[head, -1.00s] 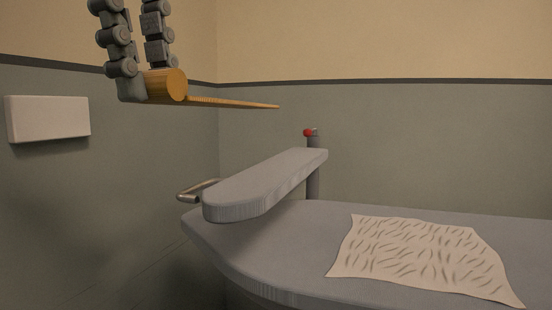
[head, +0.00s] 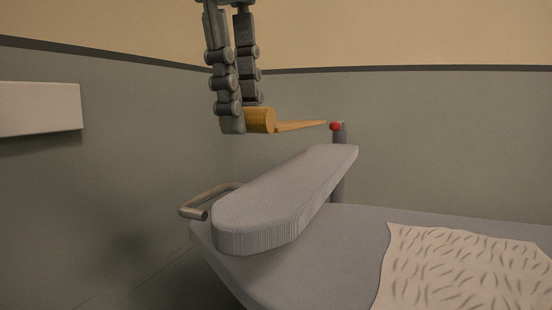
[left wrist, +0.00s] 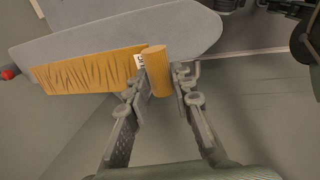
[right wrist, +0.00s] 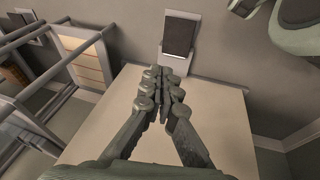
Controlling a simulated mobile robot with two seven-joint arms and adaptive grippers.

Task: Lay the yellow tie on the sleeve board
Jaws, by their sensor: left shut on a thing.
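The yellow tie (head: 262,121) is held by my left gripper (head: 238,122), in the air above the grey sleeve board (head: 265,215). In the left wrist view, my left gripper (left wrist: 163,88) is shut on the rolled end of the tie (left wrist: 157,70). The flat part of the tie reaches left, with a small white label beside the roll. Behind it lies the sleeve board (left wrist: 200,30); in the head view there is a gap between tie and board. My right gripper (right wrist: 165,85) is shut and empty in the right wrist view, away from the board.
The sleeve board stands over a larger grey ironing board (head: 350,232). A patterned cloth (head: 455,268) lies on it at the right. A post with a red knob (head: 336,127) stands at the far end, a metal handle (head: 205,200) at the left. A white box (head: 38,108) is on the wall.

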